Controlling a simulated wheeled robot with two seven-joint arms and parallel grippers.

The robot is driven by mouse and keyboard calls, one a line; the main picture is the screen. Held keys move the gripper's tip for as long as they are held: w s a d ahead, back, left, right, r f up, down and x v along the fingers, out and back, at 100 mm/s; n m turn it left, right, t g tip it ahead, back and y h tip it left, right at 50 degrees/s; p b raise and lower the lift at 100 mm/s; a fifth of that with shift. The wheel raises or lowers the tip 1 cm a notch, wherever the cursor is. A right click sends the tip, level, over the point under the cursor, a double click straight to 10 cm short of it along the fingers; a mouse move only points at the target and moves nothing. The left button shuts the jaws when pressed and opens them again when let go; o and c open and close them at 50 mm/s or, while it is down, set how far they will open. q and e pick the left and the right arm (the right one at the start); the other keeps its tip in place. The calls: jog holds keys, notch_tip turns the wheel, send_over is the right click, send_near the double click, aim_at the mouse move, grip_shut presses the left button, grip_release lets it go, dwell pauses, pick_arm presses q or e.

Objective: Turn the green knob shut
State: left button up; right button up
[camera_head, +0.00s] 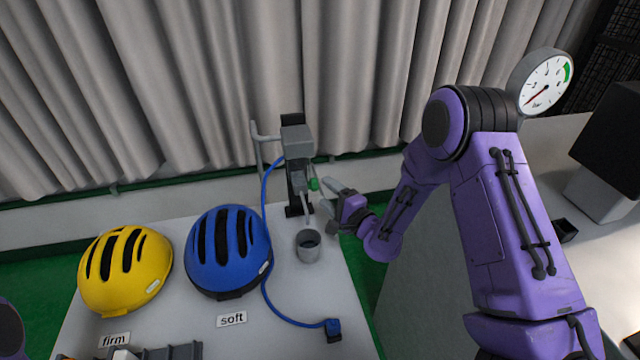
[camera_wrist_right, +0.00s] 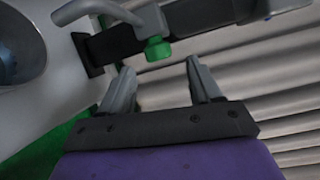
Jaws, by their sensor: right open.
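The green knob (camera_head: 314,184) sits on the side of a grey tap-like fitting on a dark upright post (camera_head: 294,190) at the back of the table. It also shows in the right wrist view (camera_wrist_right: 157,49), just beyond my fingertips and roughly between them. My right gripper (camera_head: 328,197) is open and empty, just to the right of the knob; its two fingers also show in the right wrist view (camera_wrist_right: 160,70). The gripper appears apart from the knob. My left gripper is not in view; only a bit of purple arm shows at the lower left edge.
A grey cup (camera_head: 308,245) stands below the spout. A blue helmet (camera_head: 225,250) and a yellow helmet (camera_head: 125,268) sit to the left, with labels "soft" and "firm". A blue hose (camera_head: 264,200) runs along the table. A gauge (camera_head: 545,85) stands at the right.

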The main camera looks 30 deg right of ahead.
aim_at(312, 185)
jog(key=w, duration=0.3)
jog(key=shift+w+a+f+p, duration=0.2)
jog(key=shift+w+a+p, duration=0.1)
jog(key=c, duration=1)
jog(key=n+t+b, duration=0.1)
jog(key=t+b, duration=0.1)
jog(key=b, duration=0.4)
jog(key=f+n+t+y+b, duration=0.1)
jog(key=t+b, duration=0.1)
jog(key=b, duration=0.5)
jog(key=n+t+y+b, duration=0.1)
jog(key=b, duration=0.5)
jog(key=shift+w+d+f+n+t+b, duration=0.1)
jog(key=shift+w+f+n+t+b, duration=0.05)
jog(key=shift+w+n+t+b, duration=0.2)
jog(key=shift+s, duration=0.1)
